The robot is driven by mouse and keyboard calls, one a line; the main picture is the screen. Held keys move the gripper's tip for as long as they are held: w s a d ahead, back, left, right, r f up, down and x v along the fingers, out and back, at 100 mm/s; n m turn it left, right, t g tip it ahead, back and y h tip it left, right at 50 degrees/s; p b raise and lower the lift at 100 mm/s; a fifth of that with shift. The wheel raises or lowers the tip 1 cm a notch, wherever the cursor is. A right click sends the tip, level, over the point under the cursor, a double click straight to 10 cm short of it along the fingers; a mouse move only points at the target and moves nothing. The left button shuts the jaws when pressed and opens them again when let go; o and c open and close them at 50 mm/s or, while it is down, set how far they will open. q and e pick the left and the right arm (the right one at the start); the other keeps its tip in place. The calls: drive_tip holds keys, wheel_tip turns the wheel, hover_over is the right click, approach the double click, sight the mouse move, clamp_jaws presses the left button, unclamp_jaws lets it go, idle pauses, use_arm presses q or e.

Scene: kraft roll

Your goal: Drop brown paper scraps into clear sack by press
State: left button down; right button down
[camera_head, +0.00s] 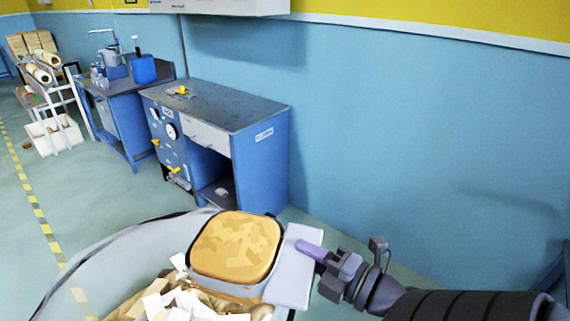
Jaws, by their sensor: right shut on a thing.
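A tub of brown paper scraps (236,246) with rounded corners is at the bottom middle. Its brown contents fill it to near the dark rim. My right gripper (314,252) comes in from the right and is shut on the pale grey piece (292,268) at the tub's right side. The tub is over the right part of a large, pale, open-topped sack (105,262), which is cut off by the bottom edge. White and brown scraps (180,303) show inside the sack. My left gripper is out of view.
A blue bench with gauges and yellow handles (215,135) stands behind the sack against the blue wall. Left of it are a blue sink bench (125,95) and a white rack with rolls (50,100). Floor at left, with a yellow dashed line (35,205), is clear.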

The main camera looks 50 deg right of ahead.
drive_tip(key=shift+w+a+f, duration=0.1)
drive_tip(key=shift+w, duration=0.15)
drive_tip(key=w+a+f, duration=0.1)
drive_tip(key=w+a, duration=0.1)
drive_tip(key=w, duration=0.2)
drive_tip(key=w+a+f, duration=0.2)
drive_tip(key=w+a, duration=0.1)
drive_tip(key=w, duration=0.2)
drive_tip(key=w+a+f, duration=0.1)
drive_tip(key=w+a, duration=0.1)
drive_tip(key=w, duration=0.3)
drive_tip(key=shift+w+a+f+b, duration=0.1)
drive_tip(key=shift+a+f+b, duration=0.05)
drive_tip(key=shift+f+b, duration=0.25)
